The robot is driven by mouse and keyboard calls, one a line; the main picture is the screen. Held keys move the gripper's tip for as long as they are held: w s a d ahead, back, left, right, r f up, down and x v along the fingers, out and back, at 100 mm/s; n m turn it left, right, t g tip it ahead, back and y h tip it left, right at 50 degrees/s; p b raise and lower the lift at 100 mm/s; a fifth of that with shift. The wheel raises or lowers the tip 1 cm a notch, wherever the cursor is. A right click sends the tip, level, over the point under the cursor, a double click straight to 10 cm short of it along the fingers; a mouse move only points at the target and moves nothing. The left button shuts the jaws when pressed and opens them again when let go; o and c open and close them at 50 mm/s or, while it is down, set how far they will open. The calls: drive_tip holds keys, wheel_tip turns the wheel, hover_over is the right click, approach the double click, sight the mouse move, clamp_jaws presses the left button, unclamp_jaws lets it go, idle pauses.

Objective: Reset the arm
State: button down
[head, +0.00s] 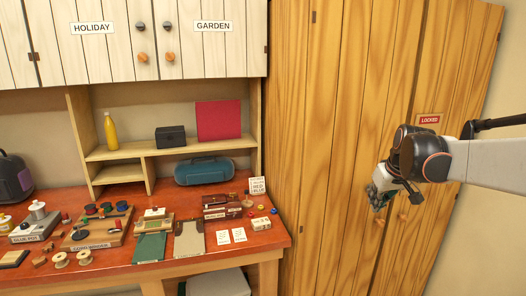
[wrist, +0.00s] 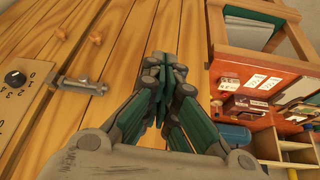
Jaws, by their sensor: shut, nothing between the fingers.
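My gripper (head: 378,196) is at the right in the head view, in front of the tall wooden locker doors and clear of the workbench. In the wrist view my gripper (wrist: 158,62) has its fingers together, shut with nothing between them. The arm reaches in from the right edge of the head view.
The wooden locker (head: 335,130) bears a LOCKED sign (head: 429,120) and knobs. The wrist view shows a metal bolt (wrist: 80,85) and a dial (wrist: 15,78). The red workbench (head: 272,226) at left carries boxes, cards, clipboards and a teal case (head: 204,172).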

drive_tip(key=s+a+r+t, duration=0.1)
drive_tip(key=s+a, duration=0.4)
drive_tip(key=s, duration=0.3)
drive_tip(key=s+a+r, duration=0.1)
drive_tip(key=s+a, duration=0.4)
drive_tip(key=s, duration=0.4)
drive_tip(key=s+a+f+b, duration=0.1)
drive_tip(key=s+f, duration=0.3)
drive_tip(key=s, duration=0.3)
drive_tip(key=s+a+f+m+t, duration=0.1)
drive_tip(key=s+f, duration=0.3)
drive_tip(key=s, duration=0.3)
drive_tip(key=shift+a+f+m+b, duration=0.2)
drive_tip(key=shift+a+m+b, duration=0.1)
drive_tip(key=shift+a+b, duration=0.05)
